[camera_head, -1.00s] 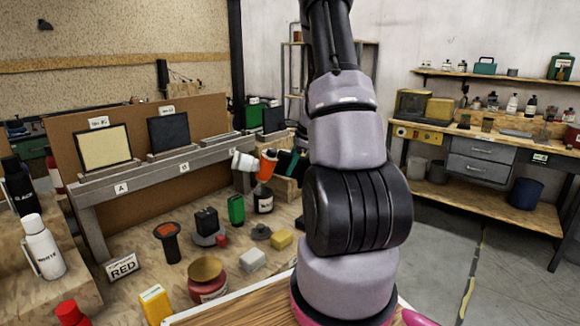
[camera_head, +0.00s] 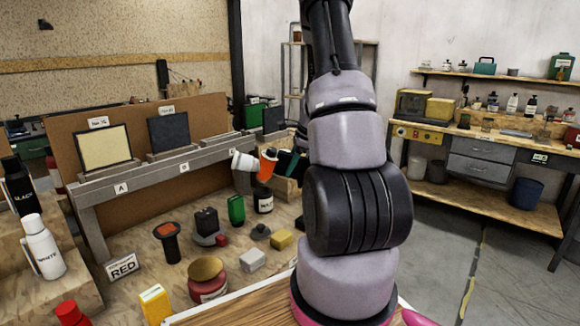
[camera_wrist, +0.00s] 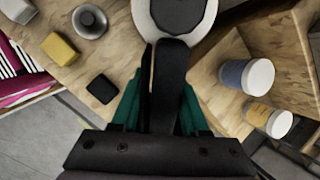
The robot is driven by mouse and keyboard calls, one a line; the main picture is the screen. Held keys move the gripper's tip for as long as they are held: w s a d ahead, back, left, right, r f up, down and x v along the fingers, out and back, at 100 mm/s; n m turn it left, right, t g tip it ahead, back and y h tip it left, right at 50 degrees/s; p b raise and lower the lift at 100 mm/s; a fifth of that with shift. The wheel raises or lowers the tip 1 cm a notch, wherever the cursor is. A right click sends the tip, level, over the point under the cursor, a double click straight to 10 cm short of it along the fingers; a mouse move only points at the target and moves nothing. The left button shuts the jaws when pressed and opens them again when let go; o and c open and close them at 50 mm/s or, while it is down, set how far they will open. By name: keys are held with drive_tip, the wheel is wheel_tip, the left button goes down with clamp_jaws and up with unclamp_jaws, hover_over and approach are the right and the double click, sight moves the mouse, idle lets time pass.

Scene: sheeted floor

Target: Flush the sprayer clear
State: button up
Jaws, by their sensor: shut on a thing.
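My gripper (camera_wrist: 160,112) has dark green fingers and is shut on the black handle of the sprayer. The sprayer's black handle (camera_wrist: 168,80) runs up the wrist view to a round white rim with a dark middle at the top edge. In the head view the sprayer shows as an orange body (camera_head: 267,165) with a white cylindrical part (camera_head: 244,161) to its left, held tilted above the bench. My arm hides part of the gripper there. A white bottle marked WHITE (camera_head: 41,247), a black bottle (camera_head: 17,185) and a red bottle (camera_head: 70,313) stand at left.
A cream panel (camera_head: 104,148) and a dark panel (camera_head: 169,132) stand on a grey rail.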

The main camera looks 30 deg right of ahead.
sight(290, 153)
drive_tip(key=shift+r, duration=0.15)
drive_tip(key=shift+r, duration=2.95)
